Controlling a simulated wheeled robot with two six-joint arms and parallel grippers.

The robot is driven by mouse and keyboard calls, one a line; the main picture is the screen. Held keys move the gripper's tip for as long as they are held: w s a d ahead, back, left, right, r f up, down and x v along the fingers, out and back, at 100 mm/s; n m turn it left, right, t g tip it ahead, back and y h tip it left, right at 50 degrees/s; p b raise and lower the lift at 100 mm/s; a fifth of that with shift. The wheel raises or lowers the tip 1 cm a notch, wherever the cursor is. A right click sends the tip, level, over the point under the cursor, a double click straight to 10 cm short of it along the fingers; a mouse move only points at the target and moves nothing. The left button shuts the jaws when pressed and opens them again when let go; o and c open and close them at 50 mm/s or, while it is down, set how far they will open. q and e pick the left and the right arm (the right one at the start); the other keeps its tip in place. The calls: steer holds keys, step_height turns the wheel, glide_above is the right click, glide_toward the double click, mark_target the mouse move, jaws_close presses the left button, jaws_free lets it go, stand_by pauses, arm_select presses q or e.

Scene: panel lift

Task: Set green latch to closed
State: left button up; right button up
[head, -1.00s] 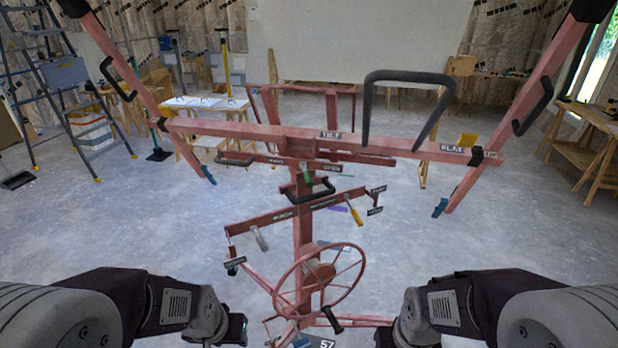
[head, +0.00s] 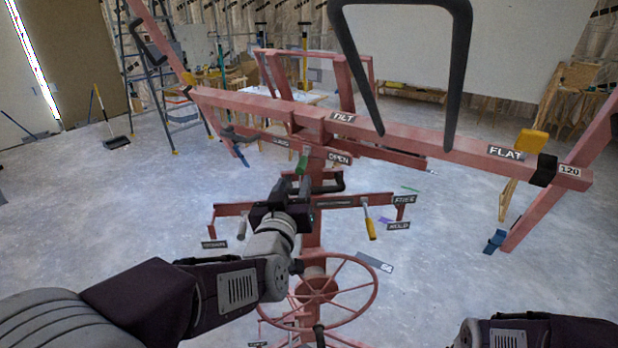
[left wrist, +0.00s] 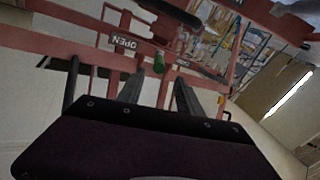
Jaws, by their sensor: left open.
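The green latch (head: 303,162) is a small green handle on the pink lift's mast, below the crossbar. A plate reading OPEN (head: 339,159) is just right of it, and a smaller plate (head: 283,142), too small to read, is up to its left. My left gripper (head: 288,190) is just below and in front of the latch. In the left wrist view, the green latch (left wrist: 158,63) shows beyond and between the two spread, empty fingers (left wrist: 158,84); I cannot tell whether they touch it. My right gripper is out of view; only part of that arm shows at lower right.
The pink crossbar (head: 400,137) with a black hoop (head: 462,60) spans above the latch. A black handle (head: 330,187) sits close beside my left gripper. A yellow-handled lever (head: 369,228) hangs to the right, and a pink handwheel (head: 372,290) is below.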

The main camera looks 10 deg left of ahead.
mark_target(301, 167)
arm_select(q)
steer(key=w, duration=0.2)
steer(key=w+p, duration=0.1)
steer(key=w, duration=0.1)
steer(key=shift+w+d, duration=0.2)
steer(key=shift+w, duration=0.1)
steer(key=w, duration=0.2)
steer(key=w+a+p, duration=0.1)
steer(key=w, duration=0.1)
steer(key=shift+w+a, duration=0.15)
steer(key=shift+w, duration=0.1)
steer(key=shift+w+d+f, duration=0.1)
steer(key=shift+w+d, duration=0.05)
steer(key=shift+d, duration=0.05)
jaws_close()
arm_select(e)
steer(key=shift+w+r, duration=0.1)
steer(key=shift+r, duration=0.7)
